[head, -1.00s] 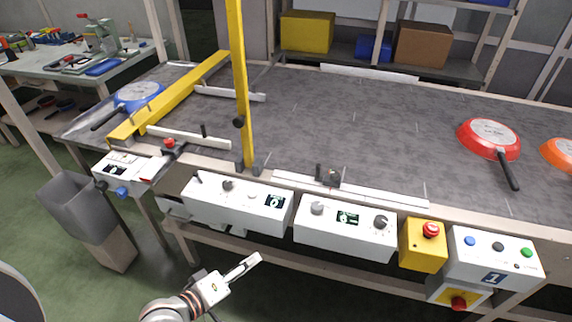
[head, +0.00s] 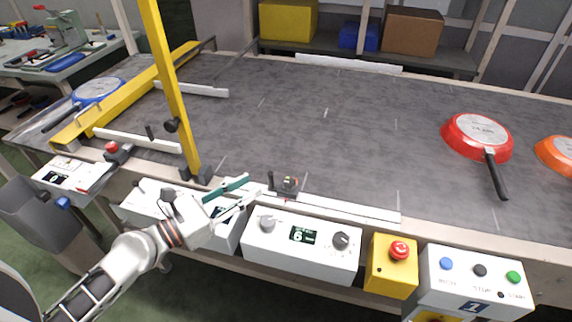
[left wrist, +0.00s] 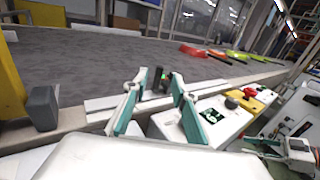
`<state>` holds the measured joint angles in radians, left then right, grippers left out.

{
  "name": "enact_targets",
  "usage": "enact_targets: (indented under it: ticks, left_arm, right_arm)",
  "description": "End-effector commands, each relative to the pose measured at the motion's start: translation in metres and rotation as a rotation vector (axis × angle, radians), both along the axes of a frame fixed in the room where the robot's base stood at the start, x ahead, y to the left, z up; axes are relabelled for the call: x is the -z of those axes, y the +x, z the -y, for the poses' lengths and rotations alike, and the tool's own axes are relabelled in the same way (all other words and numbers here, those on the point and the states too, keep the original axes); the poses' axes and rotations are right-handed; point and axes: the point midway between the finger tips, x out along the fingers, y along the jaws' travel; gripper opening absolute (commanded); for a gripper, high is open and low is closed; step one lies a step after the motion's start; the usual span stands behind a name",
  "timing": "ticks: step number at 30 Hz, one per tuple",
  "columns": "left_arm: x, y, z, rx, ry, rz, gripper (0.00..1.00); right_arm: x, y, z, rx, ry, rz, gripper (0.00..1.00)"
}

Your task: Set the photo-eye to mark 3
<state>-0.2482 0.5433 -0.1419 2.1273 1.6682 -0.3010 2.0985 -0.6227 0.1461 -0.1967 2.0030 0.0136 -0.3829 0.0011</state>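The photo-eye (head: 288,186), a small dark block with a green light, sits on the white rail (head: 345,208) along the conveyor's front edge. It also shows in the left wrist view (left wrist: 158,82). My left gripper (head: 250,187) is open just left of the photo-eye in the head view. In the left wrist view its teal-padded fingers (left wrist: 157,100) are spread, with the photo-eye beyond and between the tips. It does not appear gripped. The rail's mark numbers are too small to read. Part of my right gripper (left wrist: 270,148) shows at the wrist view's right edge; its opening is unclear.
Control boxes with knobs (head: 302,245) hang below the rail. A yellow emergency-stop box (head: 391,268) and button box (head: 474,282) stand to the right. A yellow post (head: 170,85) rises left of the gripper. A red pan (head: 477,134) lies on the belt.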

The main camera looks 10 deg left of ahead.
Motion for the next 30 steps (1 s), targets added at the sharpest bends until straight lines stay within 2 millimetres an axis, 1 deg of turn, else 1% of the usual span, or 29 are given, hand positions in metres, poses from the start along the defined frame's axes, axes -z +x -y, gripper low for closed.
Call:
enact_targets:
  ticks: [5, 10, 15, 18, 23, 30]
  left_arm:
    - [-0.002, 0.009, 0.005, -0.001, -0.007, 0.0, 0.27]
    - [-0.004, 0.03, 0.02, -0.002, -0.007, 0.003, 0.27]
    - [-0.002, 0.049, 0.035, -0.001, -0.005, 0.0, 0.27]
    - [-0.001, 0.057, 0.041, -0.001, -0.004, 0.0, 0.27]
    - [0.0, 0.063, 0.045, 0.0, -0.004, -0.002, 0.27]
    - [0.001, 0.063, 0.046, 0.001, -0.002, -0.002, 0.27]
  right_arm:
    - [0.002, -0.01, -0.006, -0.005, 0.008, -0.018, 0.4]
    - [0.001, -0.017, -0.013, -0.003, 0.027, -0.033, 0.4]
    - [-0.002, -0.016, -0.013, 0.0, 0.032, -0.031, 0.4]
    - [-0.004, -0.015, -0.012, 0.002, 0.032, -0.028, 0.4]
    - [-0.004, -0.013, -0.01, 0.001, 0.029, -0.025, 0.4]
    - [-0.004, -0.013, -0.009, 0.001, 0.026, -0.027, 0.4]
